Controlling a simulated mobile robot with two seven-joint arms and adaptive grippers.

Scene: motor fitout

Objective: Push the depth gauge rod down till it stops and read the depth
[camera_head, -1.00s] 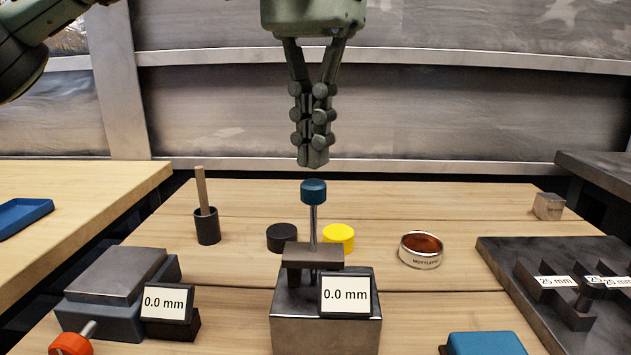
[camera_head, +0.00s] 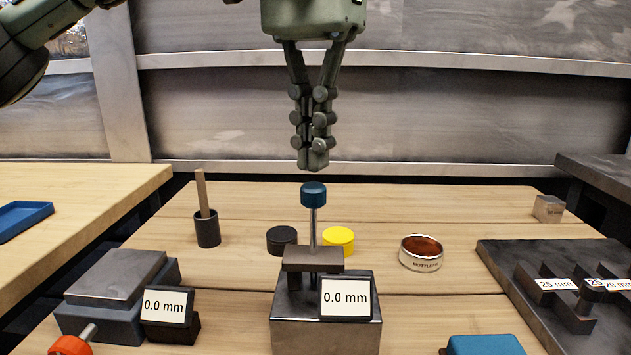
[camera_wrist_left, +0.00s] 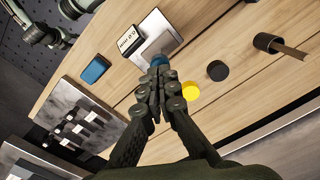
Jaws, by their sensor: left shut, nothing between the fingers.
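The depth gauge rod (camera_head: 314,228) stands upright with a blue cap (camera_head: 313,195) on top. It passes through a dark crossbar (camera_head: 313,258) on a metal block (camera_head: 326,333). The gauge's display (camera_head: 346,296) reads 0.0 mm. My left gripper (camera_head: 313,166) points down, shut and empty, a little above the blue cap with a small gap. In the left wrist view the blue cap (camera_wrist_left: 160,61) shows just beyond my left fingertips (camera_wrist_left: 157,76), partly hidden by them. My right gripper cannot be made out in the head view.
A second display (camera_head: 167,303) reading 0.0 mm stands by a grey block at left. Black (camera_head: 282,240) and yellow (camera_head: 339,238) discs lie behind the gauge. A brush cup (camera_head: 207,228), a lettered ring (camera_head: 421,254) and a dark fixture plate (camera_head: 520,310) stand around.

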